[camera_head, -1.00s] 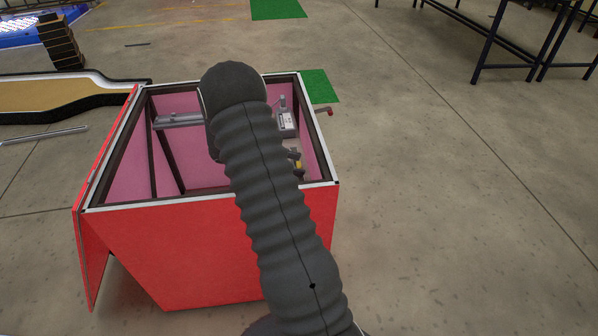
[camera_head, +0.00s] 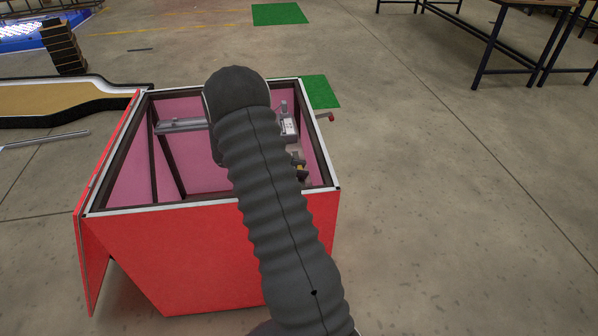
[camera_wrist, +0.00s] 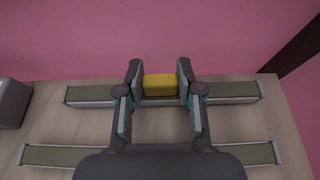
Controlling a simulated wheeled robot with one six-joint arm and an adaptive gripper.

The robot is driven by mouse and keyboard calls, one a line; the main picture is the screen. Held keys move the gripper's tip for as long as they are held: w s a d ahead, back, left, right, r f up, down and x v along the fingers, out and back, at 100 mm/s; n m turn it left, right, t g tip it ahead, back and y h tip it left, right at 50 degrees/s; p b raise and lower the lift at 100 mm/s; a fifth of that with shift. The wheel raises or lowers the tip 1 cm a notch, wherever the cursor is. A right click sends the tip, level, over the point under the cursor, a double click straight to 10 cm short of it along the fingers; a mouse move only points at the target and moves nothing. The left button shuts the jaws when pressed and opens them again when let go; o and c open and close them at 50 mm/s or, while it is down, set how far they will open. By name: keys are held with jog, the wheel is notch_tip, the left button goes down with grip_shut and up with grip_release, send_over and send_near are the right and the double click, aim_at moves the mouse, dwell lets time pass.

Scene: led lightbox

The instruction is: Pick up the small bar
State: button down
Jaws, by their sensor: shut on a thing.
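The small bar looks like a short yellow block (camera_wrist: 160,85) in the wrist view. My gripper (camera_wrist: 160,88) has its two dark fingers on either side of it, shut on its ends. Behind and beside it lies a long grey-green strip with pale edges (camera_wrist: 232,88). I cannot tell whether the block touches the strip or is held above it. In the head view a bit of yellow (camera_head: 302,170) shows near the dark fingers, inside the red box (camera_head: 190,260). My arm hides much of the box's inside there.
The box has pink inner walls (camera_head: 125,165), dark frame posts and an open top with a white rim. A second grey-green strip (camera_wrist: 60,155) lies nearer in the wrist view. A grey block (camera_wrist: 10,102) stands at left. A red panel (camera_head: 95,250) leans out at the box's left side.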

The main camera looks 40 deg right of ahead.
notch_tip(320, 180, up, 18)
jog(key=shift+f, duration=0.25)
dwell(0.4)
jog(key=c, duration=1.6)
grip_release()
grip_shut()
jog(key=shift+r, duration=1)
